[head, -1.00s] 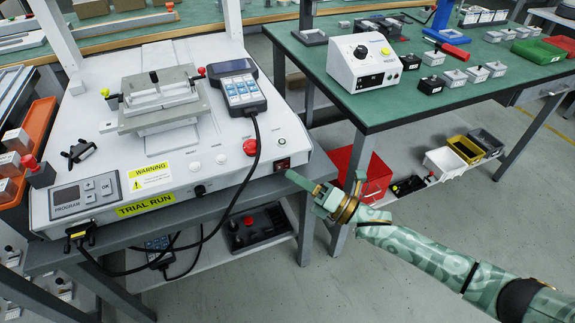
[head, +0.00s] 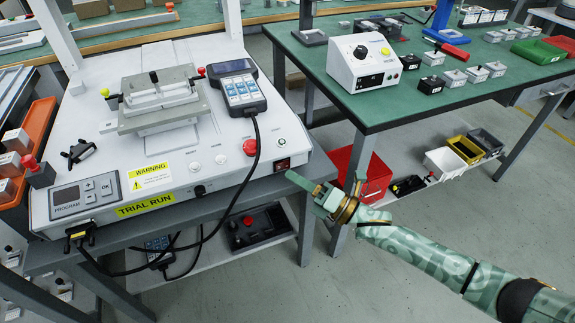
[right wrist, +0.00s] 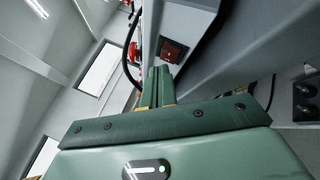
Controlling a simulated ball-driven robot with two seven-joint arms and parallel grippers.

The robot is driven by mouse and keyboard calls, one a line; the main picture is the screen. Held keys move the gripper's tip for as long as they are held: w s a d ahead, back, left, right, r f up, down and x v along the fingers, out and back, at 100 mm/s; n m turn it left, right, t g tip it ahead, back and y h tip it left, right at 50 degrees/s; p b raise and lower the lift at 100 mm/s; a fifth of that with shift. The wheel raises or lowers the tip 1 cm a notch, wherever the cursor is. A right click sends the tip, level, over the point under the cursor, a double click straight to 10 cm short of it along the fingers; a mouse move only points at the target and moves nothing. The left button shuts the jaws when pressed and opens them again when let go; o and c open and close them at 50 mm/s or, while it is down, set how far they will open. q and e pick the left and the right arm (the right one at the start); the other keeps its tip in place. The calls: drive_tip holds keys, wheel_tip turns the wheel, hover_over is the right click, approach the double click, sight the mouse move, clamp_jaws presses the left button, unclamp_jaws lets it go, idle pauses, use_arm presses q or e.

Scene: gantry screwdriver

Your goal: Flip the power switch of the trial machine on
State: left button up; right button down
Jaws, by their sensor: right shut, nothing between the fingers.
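The trial machine (head: 235,188) is a white bench unit with yellow WARNING and TRIAL RUN labels. Its red power switch (head: 283,164) sits at the right end of the front face. The switch also shows in the right wrist view (right wrist: 172,50), just beyond the fingertips. My right gripper (head: 290,176) is shut and empty, its fingertips pointing at the switch from the front right. In the right wrist view the closed fingers (right wrist: 158,72) reach up just below the switch plate, and a small gap seems to remain. My left gripper is not in view.
A grey pendant (head: 239,92) lies on the machine, its black cable (head: 250,165) looping down left of the switch. A red button (head: 251,147) sits above. A green table (head: 400,105) with a white device stands at the right. Open floor lies in front.

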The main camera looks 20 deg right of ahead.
idle(0.7)
drive_tip(key=shift+w, duration=0.4)
drive_tip(key=shift+w, duration=0.3)
idle(0.5)
drive_tip(key=shift+s, duration=0.15)
drive_tip(key=shift+s, duration=0.6)
drive_tip(key=shift+s, duration=0.1)
drive_tip(key=s, duration=0.1)
drive_tip(key=s+p, duration=0.1)
drive_tip(key=s, duration=0.1)
drive_tip(key=s+p, duration=0.1)
drive_tip(key=shift+s+a, duration=0.25)
drive_tip(key=shift+s, duration=0.15)
